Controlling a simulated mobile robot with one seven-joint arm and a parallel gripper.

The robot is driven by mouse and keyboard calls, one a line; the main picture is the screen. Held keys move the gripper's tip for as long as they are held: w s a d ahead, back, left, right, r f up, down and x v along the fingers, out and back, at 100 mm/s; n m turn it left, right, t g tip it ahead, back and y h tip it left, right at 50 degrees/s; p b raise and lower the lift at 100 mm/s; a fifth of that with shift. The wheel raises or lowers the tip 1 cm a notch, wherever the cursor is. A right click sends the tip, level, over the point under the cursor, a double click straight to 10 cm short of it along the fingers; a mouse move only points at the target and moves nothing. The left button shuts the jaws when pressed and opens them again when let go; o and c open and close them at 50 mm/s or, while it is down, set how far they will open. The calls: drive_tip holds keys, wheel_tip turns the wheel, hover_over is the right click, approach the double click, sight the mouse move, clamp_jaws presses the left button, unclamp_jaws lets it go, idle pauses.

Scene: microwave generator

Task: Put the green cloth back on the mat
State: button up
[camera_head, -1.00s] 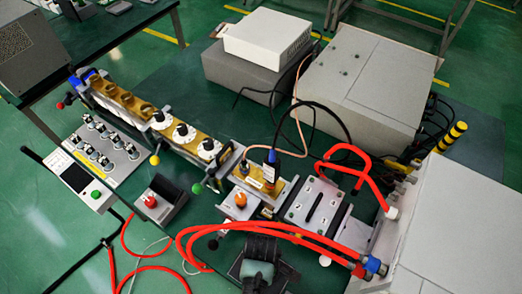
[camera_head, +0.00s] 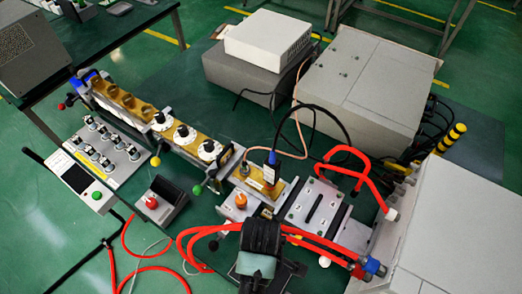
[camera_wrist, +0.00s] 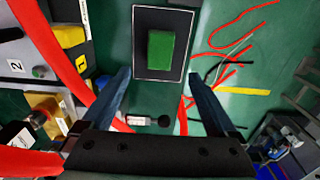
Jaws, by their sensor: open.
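The green cloth (camera_wrist: 160,52) shows in the wrist view as a small folded block. It lies within the pale border of the dark mat (camera_wrist: 147,17), near its middle. My gripper (camera_wrist: 160,77) is open, with its two dark fingers apart and nothing between them. The cloth lies beyond the fingertips and looks apart from them. In the head view my gripper (camera_head: 262,238) is at the bottom centre, and my arm hides the cloth and most of the mat there.
Red hoses (camera_head: 325,246) run close beside my gripper, and one also crosses the left of the wrist view (camera_wrist: 50,50). A metal block with slots (camera_head: 314,205) and a small box with a red knob (camera_head: 160,200) stand nearby. A large pale cabinet (camera_head: 460,225) is at the right.

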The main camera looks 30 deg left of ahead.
drive_tip(key=shift+r, duration=0.95)
